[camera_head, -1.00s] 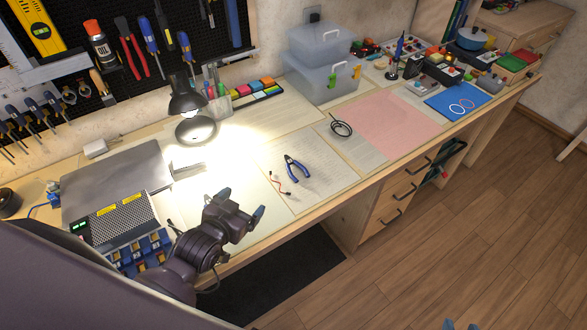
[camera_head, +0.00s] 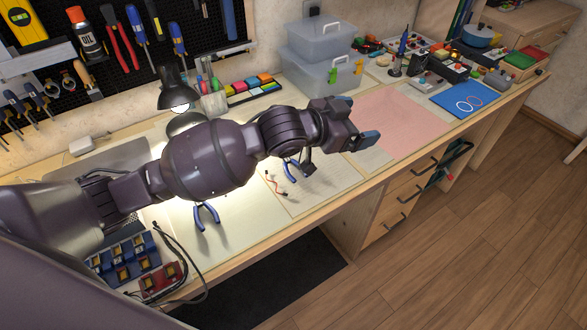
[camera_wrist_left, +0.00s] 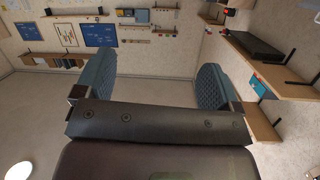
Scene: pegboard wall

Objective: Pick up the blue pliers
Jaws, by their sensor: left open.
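One blue-handled tool like pliers (camera_head: 206,216) lies on the desk below my left forearm. Its upper end is hidden behind the arm. A second pair of blue-handled pliers (camera_head: 293,170) lies on the printed sheet, largely covered by my left wrist. I cannot tell which of the two the task means. My left gripper (camera_head: 358,122) is open and empty, past both tools to the right, above the desk near the pink mat. In the left wrist view its two blue pads (camera_wrist_left: 155,85) stand wide apart with only the far room between them. My right gripper is not in view.
A desk lamp (camera_head: 176,95) and clear plastic boxes (camera_head: 325,72) stand along the back. A pink mat (camera_head: 400,122) lies right of the sheet. A red wire (camera_head: 275,186) lies near the covered pliers. Blue part bins (camera_head: 125,260) sit at the front left.

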